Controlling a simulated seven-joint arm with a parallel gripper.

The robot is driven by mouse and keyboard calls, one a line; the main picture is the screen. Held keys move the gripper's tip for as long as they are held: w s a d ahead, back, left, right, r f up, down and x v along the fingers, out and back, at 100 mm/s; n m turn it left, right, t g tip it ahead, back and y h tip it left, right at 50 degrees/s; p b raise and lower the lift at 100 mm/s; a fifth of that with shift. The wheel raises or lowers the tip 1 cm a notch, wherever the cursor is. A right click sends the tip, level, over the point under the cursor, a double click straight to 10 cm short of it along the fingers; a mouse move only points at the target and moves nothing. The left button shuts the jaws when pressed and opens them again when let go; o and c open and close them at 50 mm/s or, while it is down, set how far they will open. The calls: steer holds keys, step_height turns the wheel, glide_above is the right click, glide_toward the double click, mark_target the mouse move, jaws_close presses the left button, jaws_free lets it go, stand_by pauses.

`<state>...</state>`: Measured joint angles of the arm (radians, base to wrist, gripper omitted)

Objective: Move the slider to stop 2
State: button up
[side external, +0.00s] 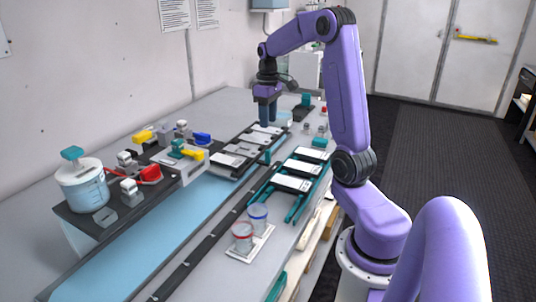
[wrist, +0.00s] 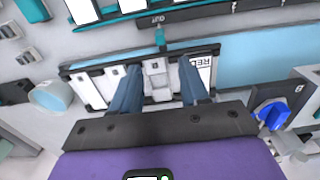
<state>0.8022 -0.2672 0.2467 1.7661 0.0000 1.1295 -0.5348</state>
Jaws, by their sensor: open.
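My gripper (side external: 267,118) is open and points down over the far part of a dark-framed rail unit (side external: 228,160) with pale plates. In the wrist view, its two blue-grey fingers (wrist: 158,68) stand on either side of a small light-grey block, which looks like the slider (wrist: 157,84). I see a gap on each side of the block, but cannot tell whether the fingers reach down to its height. White plates (wrist: 90,92) with small marks lie left of it, and a plate lettered "REL" (wrist: 201,68) lies right.
A teal peg (wrist: 160,36) stands at the rail unit's edge. A blue knob (wrist: 272,114) is to the right and a clear cup (wrist: 50,96) to the left. In the side view, a teal rack (side external: 292,184) and two jars (side external: 250,228) stand across the blue channel (side external: 150,235).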

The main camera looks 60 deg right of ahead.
mark_target(268, 150)
step_height(268, 150, down, 14)
steer(key=shift+r, duration=0.25)
stand_by(0.3)
jaws_close()
steer(key=shift+a, duration=0.1)
